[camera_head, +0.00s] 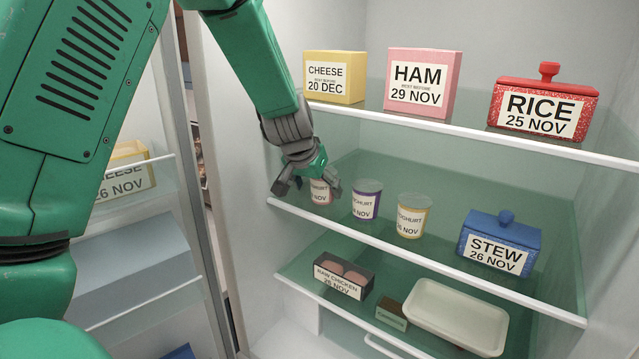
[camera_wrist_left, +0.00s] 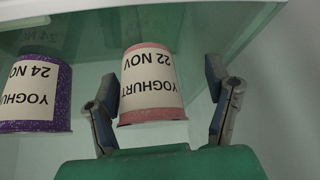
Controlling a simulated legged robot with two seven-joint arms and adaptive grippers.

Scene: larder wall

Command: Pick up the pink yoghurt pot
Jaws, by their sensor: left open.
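The pink yoghurt pot (camera_head: 320,193) stands on the middle glass shelf at its left end, partly hidden by my left gripper in the head view. My left gripper (camera_head: 308,186) is open at the pot. In the left wrist view the pink pot (camera_wrist_left: 150,85), labelled "YOGHURT 22 NOV", appears upside down between the two spread fingers of the left gripper (camera_wrist_left: 166,100). A gap shows between the right-hand finger and the pot. The left-hand finger is close to it; I cannot tell whether it touches. My right gripper is not in view.
A purple yoghurt pot (camera_head: 366,199) stands just right of the pink one, then a yellow-rimmed pot (camera_head: 413,215) and a blue stew box (camera_head: 499,243). Cheese (camera_head: 335,77), ham (camera_head: 423,82) and rice (camera_head: 543,104) occupy the shelf above. Raw chicken (camera_head: 343,277) and a white tray (camera_head: 456,316) sit below.

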